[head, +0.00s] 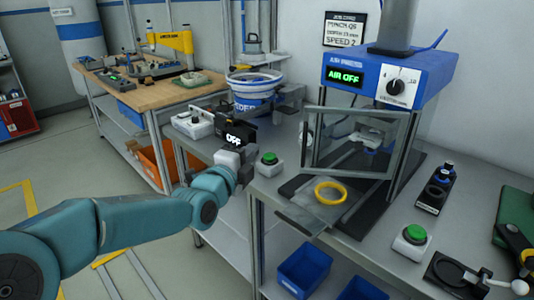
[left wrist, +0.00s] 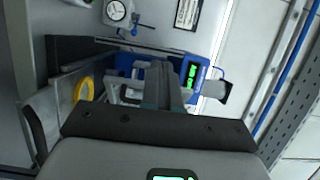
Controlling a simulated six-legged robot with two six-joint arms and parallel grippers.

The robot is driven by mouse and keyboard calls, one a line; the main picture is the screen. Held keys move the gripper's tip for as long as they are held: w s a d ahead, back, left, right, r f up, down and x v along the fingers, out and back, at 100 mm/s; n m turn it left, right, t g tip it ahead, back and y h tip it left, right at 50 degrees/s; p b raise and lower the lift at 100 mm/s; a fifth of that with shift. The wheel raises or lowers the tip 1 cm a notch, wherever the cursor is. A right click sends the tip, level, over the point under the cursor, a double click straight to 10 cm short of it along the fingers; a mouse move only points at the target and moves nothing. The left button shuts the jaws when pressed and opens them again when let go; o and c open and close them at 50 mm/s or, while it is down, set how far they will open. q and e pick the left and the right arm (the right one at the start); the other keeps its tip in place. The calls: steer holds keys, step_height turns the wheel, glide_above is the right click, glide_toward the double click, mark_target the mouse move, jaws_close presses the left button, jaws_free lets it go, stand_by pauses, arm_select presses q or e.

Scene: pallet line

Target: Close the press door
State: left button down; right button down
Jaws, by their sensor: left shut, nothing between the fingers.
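My left gripper (head: 291,104) is just left of the door frame, shut and empty. In the left wrist view its closed fingers (left wrist: 160,78) point toward the press. I cannot tell whether they touch the door. My right gripper is not in view.
Green push buttons (head: 268,158) (head: 414,234) sit either side of the press plate. A blue-and-white bucket (head: 254,87) stands behind my left gripper. A small black stand with bottles (head: 436,188) is right of the press. Blue bins (head: 305,268) sit below the bench.

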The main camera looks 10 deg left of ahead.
arm_select(q)
steer(key=s+d+m+g+h+p, duration=0.25)
steer(key=s+d+h+p, duration=0.4)
steer(key=s, duration=0.55)
steer(key=w+d+y+p, duration=0.2)
steer(key=w+d+p, duration=0.2)
steer(key=w, duration=0.9)
steer(key=shift+w+d+m+t, duration=0.15)
steer(key=shift+d+m+t, duration=0.2)
steer(key=shift+d+m, duration=0.1)
steer(key=shift+a+f, duration=0.1)
steer(key=shift+w+h, duration=0.2)
steer(key=shift+h, duration=0.05)
